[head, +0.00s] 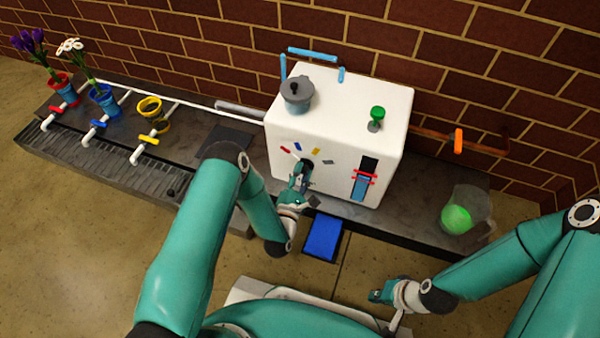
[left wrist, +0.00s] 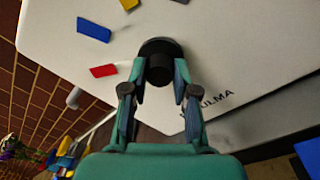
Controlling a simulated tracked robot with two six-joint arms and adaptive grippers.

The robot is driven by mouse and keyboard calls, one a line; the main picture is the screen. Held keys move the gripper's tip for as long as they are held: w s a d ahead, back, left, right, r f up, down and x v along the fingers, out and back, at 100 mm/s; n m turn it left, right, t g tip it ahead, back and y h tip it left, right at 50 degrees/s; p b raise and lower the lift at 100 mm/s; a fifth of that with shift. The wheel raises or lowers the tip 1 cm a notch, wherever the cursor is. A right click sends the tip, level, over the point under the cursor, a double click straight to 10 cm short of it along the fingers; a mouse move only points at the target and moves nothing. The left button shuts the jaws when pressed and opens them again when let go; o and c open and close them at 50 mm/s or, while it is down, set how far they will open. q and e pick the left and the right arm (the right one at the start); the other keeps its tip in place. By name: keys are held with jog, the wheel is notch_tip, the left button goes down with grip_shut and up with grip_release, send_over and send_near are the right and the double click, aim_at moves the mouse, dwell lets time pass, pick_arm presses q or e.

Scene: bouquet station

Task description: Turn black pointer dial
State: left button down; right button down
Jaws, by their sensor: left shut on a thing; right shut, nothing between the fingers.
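The black pointer dial (left wrist: 160,56) sits on the front face of the white box (head: 330,120), with red, blue and yellow marks around it. My left gripper (left wrist: 159,75) is shut on the dial's knob. In the head view my left gripper (head: 302,172) covers most of the dial, so its pointer direction cannot be told. My right gripper (head: 376,296) is shut and empty, low at the right, away from the box.
A pot (head: 297,93) and a green knob (head: 377,113) are on the box top. A level gauge (head: 364,178) is on its front. A blue pad (head: 323,238) lies below. A jug (head: 466,212) with green contents stands right. Flower pots and taps stand left.

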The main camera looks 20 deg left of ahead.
pick_arm(q)
jog(key=shift+s+d+f+m+t+h+p, duration=0.1)
jog(key=shift+m+h+p, duration=0.1)
jog(key=shift+m, duration=2.25)
jog(key=shift+w+d+r+m+t+h+p, duration=0.15)
jog(key=shift+m+p, duration=0.1)
jog(key=shift+m, duration=2.15)
jog(key=shift+s+f+m+t+h+p, duration=0.1)
jog(key=shift+s+f+m+h+p, duration=0.1)
jog(key=shift+m, duration=2.25)
jog(key=c, duration=1.1)
grip_release()
jog(key=shift+o, duration=1.1)
jog(key=shift+a, duration=0.1)
jog(key=shift+a, duration=0.1)
